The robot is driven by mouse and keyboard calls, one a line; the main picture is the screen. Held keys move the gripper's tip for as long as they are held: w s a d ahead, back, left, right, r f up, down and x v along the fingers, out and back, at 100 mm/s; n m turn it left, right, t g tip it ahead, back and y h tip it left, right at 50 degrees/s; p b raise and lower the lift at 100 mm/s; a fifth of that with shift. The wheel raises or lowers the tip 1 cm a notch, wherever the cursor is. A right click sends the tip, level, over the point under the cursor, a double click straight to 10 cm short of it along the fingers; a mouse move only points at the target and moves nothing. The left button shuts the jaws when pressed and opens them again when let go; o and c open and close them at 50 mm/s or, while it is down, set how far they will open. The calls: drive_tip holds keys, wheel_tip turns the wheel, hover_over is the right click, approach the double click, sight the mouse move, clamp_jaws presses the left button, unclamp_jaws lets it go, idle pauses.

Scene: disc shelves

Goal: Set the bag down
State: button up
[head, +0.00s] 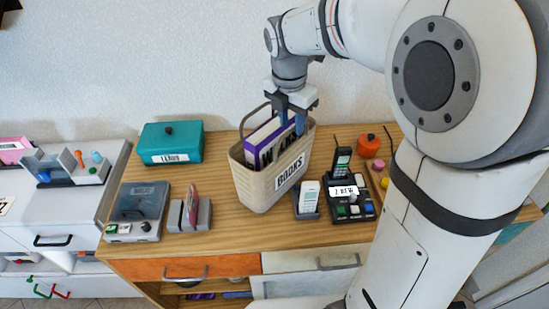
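The beige bag (252,188), labelled BOOKS, is at the middle of the wooden desk top, and looks slightly tilted. I cannot tell whether its base touches the wood. A handle loop (241,124) shows at its left rim. A white and purple book (262,138) sticks out of its top. My gripper (293,122) points down at the back right of the bag's mouth, with its fingertips by the book and the rim. Whether the fingers are closed on the book, the rim or nothing is not clear.
Bare wood shows left of and before the bag.

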sight(292, 146)
wheel_tip(292, 146, down, 8)
drive_tip(key=shift+d+r+p, duration=0.15)
drive_tip(key=shift+r+p, duration=0.05)
drive_tip(key=shift+p, duration=0.35)
drive_tip(key=shift+c, duration=0.4)
clamp_jaws()
idle(0.7)
drive_tip(key=shift+w+r, duration=0.1)
drive_tip(key=shift+r, duration=0.05)
